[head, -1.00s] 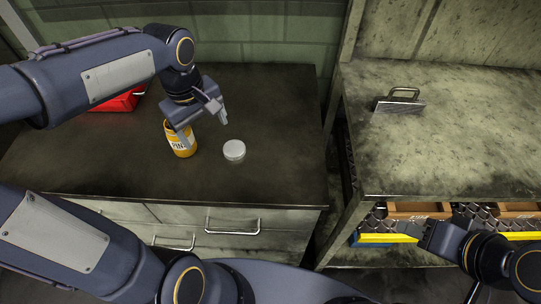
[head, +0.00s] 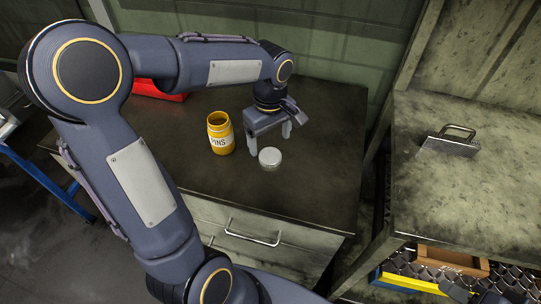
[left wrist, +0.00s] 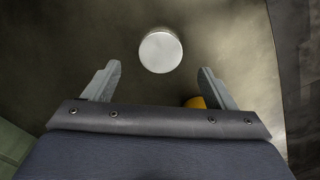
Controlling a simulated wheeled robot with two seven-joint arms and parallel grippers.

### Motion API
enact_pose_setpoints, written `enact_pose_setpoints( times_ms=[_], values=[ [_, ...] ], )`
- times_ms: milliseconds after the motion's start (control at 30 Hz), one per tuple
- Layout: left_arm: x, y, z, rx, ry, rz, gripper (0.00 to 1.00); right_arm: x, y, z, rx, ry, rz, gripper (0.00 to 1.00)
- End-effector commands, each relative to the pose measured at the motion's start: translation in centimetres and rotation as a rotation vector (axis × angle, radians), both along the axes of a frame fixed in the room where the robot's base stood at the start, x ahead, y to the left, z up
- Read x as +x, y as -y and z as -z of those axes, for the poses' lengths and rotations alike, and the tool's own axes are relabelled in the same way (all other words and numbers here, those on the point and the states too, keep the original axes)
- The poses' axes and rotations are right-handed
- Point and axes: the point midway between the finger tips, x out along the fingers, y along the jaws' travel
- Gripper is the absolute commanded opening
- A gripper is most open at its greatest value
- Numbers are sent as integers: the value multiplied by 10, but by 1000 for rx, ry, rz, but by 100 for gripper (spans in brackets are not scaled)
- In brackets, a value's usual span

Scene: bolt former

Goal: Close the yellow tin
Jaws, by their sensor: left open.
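The yellow tin (head: 220,136), labelled PINS, stands upright and uncovered on the dark cabinet top. A small part of it (left wrist: 196,102) shows beside a finger in the left wrist view. A round silver lid (head: 270,158) lies on the cabinet top to the right of the tin. The lid (left wrist: 160,51) also shows ahead of the fingertips in the left wrist view. My left gripper (head: 270,146) is open and empty, above and just behind the lid, with its fingers pointing down. My right gripper is not clearly in view.
A red box (head: 158,88) sits at the back left of the cabinet top (head: 320,120), partly behind my arm. A metal tool with a handle (head: 450,142) rests on the bench at right. Yellow-edged bins (head: 410,282) are below that bench. Space right of the lid is clear.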

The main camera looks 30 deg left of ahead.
Motion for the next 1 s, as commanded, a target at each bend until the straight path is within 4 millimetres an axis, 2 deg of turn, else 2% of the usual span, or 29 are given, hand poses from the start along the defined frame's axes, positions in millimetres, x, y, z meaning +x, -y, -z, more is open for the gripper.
enact_pose_setpoints(
  times_ms=[233,500,600,967,1000],
  values=[
    [0,0,3,0,-1,0,78,0,0,0,0,0,0,41],
    [1,-3,42,0,-2,1,78,0,0,1,0,0,0,41],
    [1,-3,50,0,-1,1,78,0,0,1,0,0,0,41],
    [1,-3,51,0,1,1,78,0,0,1,0,0,0,41],
    [1,-3,51,0,1,1,74,0,0,1,0,0,0,41]
  ],
)
